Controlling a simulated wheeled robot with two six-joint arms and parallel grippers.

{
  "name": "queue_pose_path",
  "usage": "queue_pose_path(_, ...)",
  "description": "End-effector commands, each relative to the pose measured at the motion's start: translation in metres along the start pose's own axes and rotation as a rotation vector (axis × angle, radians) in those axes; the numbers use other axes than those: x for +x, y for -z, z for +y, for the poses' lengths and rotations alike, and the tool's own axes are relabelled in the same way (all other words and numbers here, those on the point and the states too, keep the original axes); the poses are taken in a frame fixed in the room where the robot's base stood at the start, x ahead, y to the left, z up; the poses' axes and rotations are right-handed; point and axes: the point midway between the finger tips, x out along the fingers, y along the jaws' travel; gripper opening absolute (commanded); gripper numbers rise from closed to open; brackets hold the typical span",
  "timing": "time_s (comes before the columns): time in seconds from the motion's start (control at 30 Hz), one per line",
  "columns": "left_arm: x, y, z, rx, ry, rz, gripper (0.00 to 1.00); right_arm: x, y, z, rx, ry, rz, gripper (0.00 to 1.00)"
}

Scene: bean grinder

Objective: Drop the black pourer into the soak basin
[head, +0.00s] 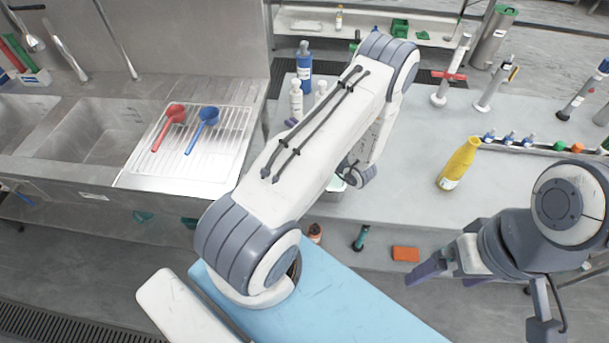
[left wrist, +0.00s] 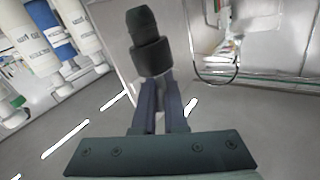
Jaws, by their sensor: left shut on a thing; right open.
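In the left wrist view the black pourer (left wrist: 146,40), a dark stepped cylinder, stands between the fingers of my left gripper (left wrist: 158,95), which is shut on it. In the head view my left arm reaches over the grey counter, and its upper links hide the fingertips and the pourer. A steel sink basin (head: 105,128) is at the left of the head view; whether it is the soak basin I cannot tell. A small pale container edge (head: 336,185) shows beside my left wrist, mostly hidden. My right gripper (head: 428,272) is open and empty at the counter's front edge.
A red scoop (head: 173,114) and a blue scoop (head: 206,118) lie on the draining rack (head: 150,167). A blue bottle (head: 304,62) and white bottles (head: 296,100) stand behind my left arm. A yellow bottle (head: 459,163) stands on the counter (head: 415,155). An orange block (head: 405,254) lies lower down.

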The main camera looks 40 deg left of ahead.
Motion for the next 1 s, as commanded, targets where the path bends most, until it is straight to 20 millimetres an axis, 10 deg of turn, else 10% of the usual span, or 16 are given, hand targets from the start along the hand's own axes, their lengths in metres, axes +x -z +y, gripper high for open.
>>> queue_pose_path(0.47,-0.002,-0.019,0.006,-0.002,-0.004,0.001,0.0,0.014,-0.001,0.001,-0.001,0.0,0.0,1.0)
queue_pose_path(0.57,-0.002,-0.019,0.006,-0.001,-0.004,0.001,0.44,0.014,-0.001,0.001,-0.001,0.0,0.0,1.0)
queue_pose_path(1.0,-0.013,-0.021,0.007,-0.001,-0.008,0.002,0.44,0.021,-0.001,0.002,-0.001,0.0,0.0,1.0)
